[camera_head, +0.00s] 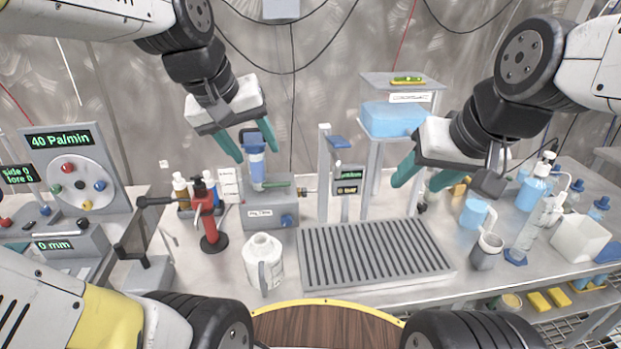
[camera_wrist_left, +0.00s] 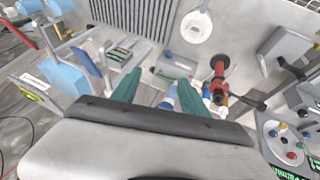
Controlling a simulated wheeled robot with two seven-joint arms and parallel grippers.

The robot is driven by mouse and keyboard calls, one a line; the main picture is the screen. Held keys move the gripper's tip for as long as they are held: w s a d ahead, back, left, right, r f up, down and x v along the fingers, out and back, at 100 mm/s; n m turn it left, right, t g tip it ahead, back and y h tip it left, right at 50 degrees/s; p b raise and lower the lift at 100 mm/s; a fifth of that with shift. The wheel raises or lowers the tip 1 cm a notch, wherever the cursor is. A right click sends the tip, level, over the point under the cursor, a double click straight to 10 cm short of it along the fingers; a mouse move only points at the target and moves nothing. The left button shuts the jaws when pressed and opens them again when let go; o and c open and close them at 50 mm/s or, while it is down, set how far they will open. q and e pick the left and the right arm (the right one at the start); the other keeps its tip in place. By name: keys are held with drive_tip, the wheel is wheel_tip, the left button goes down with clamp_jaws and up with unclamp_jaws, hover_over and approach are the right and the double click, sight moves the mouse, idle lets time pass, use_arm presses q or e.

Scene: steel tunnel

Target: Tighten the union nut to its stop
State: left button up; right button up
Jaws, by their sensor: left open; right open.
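A grey box (camera_head: 270,214) with a small label stands on the bench, left of the ribbed tray. A small brass-coloured fitting (camera_head: 302,191) shows at its right side; I cannot tell whether it is the union nut. A blue-topped clear cylinder (camera_head: 257,170) stands upright at the box's back. My left gripper (camera_head: 258,156) is open above the box, its fingers on either side of the cylinder in the picture; contact cannot be told. In the left wrist view, the grey box (camera_wrist_left: 176,65) lies beyond the open fingers. My right gripper (camera_head: 417,186) is open and empty over the bench's right part.
A ribbed tray (camera_head: 375,254) lies at the bench's middle. A white jug (camera_head: 263,262) and a red stand (camera_head: 208,222) are left of it. A post with a small display (camera_head: 348,184) stands behind it. Jugs and bottles (camera_head: 535,188) crowd the right.

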use_arm(q)
drive_tip(key=w+n+g, duration=0.1)
drive_tip(key=w+n, duration=0.3)
drive_tip(key=w, duration=0.4)
drive_tip(key=n+g+y, duration=0.2)
drive_tip(key=n+g, duration=0.3)
drive_tip(key=n, duration=0.9)
hover_over(304, 192)
drive_tip(key=w, duration=0.2)
drive_tip(key=f, duration=2.3)
drive_tip(key=shift+s+d+f, duration=0.1)
drive_tip(key=shift+d, duration=0.1)
wheel_tip(304, 192, down, 8)
drive_tip(key=shift+s+f, duration=0.1)
drive_tip(key=shift+s, duration=0.05)
clamp_jaws()
